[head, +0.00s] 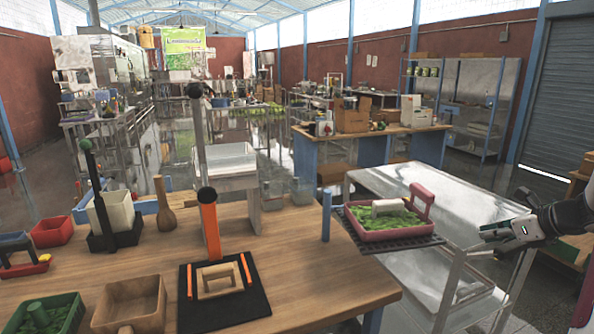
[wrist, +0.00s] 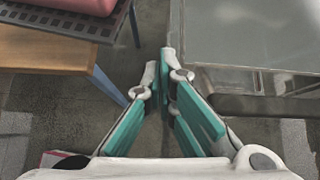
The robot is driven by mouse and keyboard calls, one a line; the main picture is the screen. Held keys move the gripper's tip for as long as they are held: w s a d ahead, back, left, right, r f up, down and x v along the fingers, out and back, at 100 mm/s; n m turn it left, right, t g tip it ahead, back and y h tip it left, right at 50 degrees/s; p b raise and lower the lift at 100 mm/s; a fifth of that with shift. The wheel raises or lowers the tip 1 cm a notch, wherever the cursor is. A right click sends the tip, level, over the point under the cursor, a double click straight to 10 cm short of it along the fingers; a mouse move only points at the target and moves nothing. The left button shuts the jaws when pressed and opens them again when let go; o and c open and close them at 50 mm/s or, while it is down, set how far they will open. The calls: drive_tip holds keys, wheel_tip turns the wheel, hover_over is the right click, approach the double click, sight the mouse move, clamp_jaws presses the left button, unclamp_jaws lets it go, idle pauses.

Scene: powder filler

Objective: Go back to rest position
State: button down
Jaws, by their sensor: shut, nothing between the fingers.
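My gripper (head: 497,230) is at the right side of the head view, in front of the metal cart and to the right of the black rack. In the wrist view my gripper (wrist: 165,60) has its two teal-padded fingers brought together at the tips, with nothing between them. It hangs over the gap between the wooden table (wrist: 45,58) and a grey metal surface (wrist: 255,30). It touches nothing that I can see.
A pink tray of green pieces (head: 385,232) sits on a black rack (head: 420,243) at the table's right edge. The metal cart (head: 440,190) stands beside it. The wooden table (head: 310,270) holds an orange-handled press (head: 209,225), a wooden box (head: 130,303) and a green bin (head: 48,315).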

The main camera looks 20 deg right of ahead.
drive_tip(key=s+a+r+n+g+y, duration=0.1)
drive_tip(key=a+r+n, duration=0.35)
drive_tip(key=a, duration=0.55)
drive_tip(key=a+r+n+g, duration=0.25)
drive_tip(key=a+n, duration=0.35)
drive_tip(key=a, duration=0.5)
drive_tip(key=s+a+r+n+g+y, duration=0.1)
drive_tip(key=a+r+n, duration=0.4)
drive_tip(key=a, duration=0.5)
drive_tip(key=s+a+n+h, duration=0.1)
drive_tip(key=s+a+n, duration=0.5)
drive_tip(key=s+n, duration=0.3)
drive_tip(key=s+a+f+n+h, duration=0.1)
drive_tip(key=s+a+n+h, duration=0.1)
drive_tip(key=s+a+n, duration=0.5)
drive_tip(key=s+n, duration=0.2)
drive_tip(key=shift+f+n, duration=0.3)
drive_tip(key=shift+n, duration=0.05)
